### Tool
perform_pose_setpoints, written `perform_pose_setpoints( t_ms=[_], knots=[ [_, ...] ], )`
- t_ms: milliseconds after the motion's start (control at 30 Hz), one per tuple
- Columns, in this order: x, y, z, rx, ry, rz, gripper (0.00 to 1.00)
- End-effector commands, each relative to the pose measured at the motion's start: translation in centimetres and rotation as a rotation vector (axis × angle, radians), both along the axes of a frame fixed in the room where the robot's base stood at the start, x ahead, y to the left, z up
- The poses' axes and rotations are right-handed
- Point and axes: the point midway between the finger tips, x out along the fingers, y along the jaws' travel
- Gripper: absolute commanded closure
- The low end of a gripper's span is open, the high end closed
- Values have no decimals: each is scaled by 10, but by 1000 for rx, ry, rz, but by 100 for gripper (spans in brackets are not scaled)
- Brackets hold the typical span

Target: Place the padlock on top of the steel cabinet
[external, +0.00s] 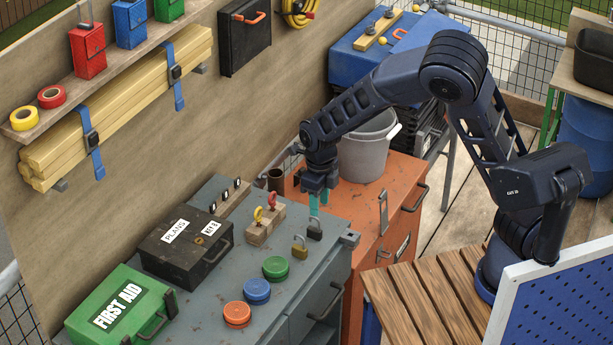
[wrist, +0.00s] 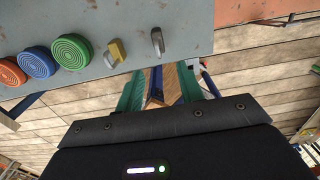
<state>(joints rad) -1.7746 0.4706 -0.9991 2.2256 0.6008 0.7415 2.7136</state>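A brass padlock (external: 299,247) and a dark grey padlock (external: 315,231) stand near the right end of a grey metal cabinet top (external: 315,262). Both also show in the wrist view, the brass one (wrist: 117,50) left of the grey one (wrist: 158,43). An orange metal cabinet (external: 365,205) stands beside the grey one; I cannot tell by name which is the steel cabinet. My gripper (external: 318,202) points down just above the grey padlock. Its teal fingers (wrist: 160,88) are apart, with nothing visible between them.
Green, blue and orange round lids (external: 257,291) lie left of the padlocks. A black box (external: 185,247) and a green first aid case (external: 120,310) stand farther left. A grey bucket (external: 367,148) stands on the orange cabinet, whose front top looks clear.

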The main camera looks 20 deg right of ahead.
Motion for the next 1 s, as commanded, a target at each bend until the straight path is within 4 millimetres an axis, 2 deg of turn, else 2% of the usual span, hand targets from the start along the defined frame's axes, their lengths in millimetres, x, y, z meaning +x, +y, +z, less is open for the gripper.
perform_pose_setpoints(
  t_ms=[100,200,567,733,1000],
  knots=[
    [0,1,16,2,1,2,62],
    [0,1,23,1,0,2,62],
    [2,-4,29,4,6,13,62],
    [13,-26,35,30,44,102,62],
    [33,-79,58,118,92,364,62]
  ],
)
